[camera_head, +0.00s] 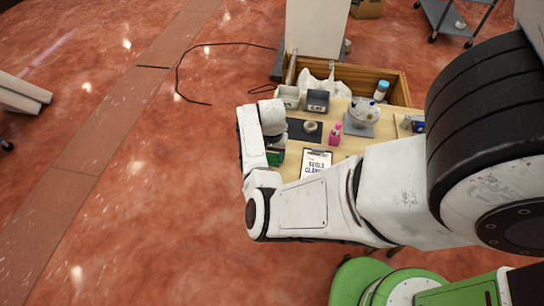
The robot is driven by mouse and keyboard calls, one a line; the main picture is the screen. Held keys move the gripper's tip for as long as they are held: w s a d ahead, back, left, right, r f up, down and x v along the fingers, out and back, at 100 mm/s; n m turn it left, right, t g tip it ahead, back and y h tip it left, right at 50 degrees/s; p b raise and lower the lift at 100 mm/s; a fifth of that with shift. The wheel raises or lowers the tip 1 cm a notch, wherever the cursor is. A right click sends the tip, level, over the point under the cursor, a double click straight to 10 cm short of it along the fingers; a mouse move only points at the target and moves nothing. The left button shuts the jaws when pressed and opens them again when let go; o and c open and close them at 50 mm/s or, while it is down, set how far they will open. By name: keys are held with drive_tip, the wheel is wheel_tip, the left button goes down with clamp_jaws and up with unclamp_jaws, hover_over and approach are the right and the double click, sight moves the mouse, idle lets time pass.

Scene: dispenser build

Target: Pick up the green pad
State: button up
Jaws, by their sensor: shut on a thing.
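The green pad (275,157) shows as a small dark green patch at the left edge of the wooden table, just below my gripper. My gripper (274,146) is at the end of my arm, over the table's left side, pointing down. It is shut on the green pad. The fingers are small and partly hidden by my wrist, so the exact grip is hard to see. I cannot tell whether the pad touches the table.
The wooden table (352,143) holds a dark mat (298,131), a clipboard (316,164), a pink bottle (335,134), a white round pot (364,112) and a dark grey box (317,101). A wooden crate (400,92) with a blue-capped bottle (381,90) stands behind. The red floor at left is mostly clear; a black cable (178,73) lies there.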

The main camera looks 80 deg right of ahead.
drive_tip(key=shift+r, duration=0.6)
drive_tip(key=s+d+r+b, duration=0.2)
drive_tip(key=s+d+r, duration=0.6)
drive_tip(key=s+r, duration=0.3)
drive_tip(key=shift+s+r+b, duration=0.25)
drive_tip(key=shift+r+b, duration=0.05)
drive_tip(key=shift+r, duration=0.05)
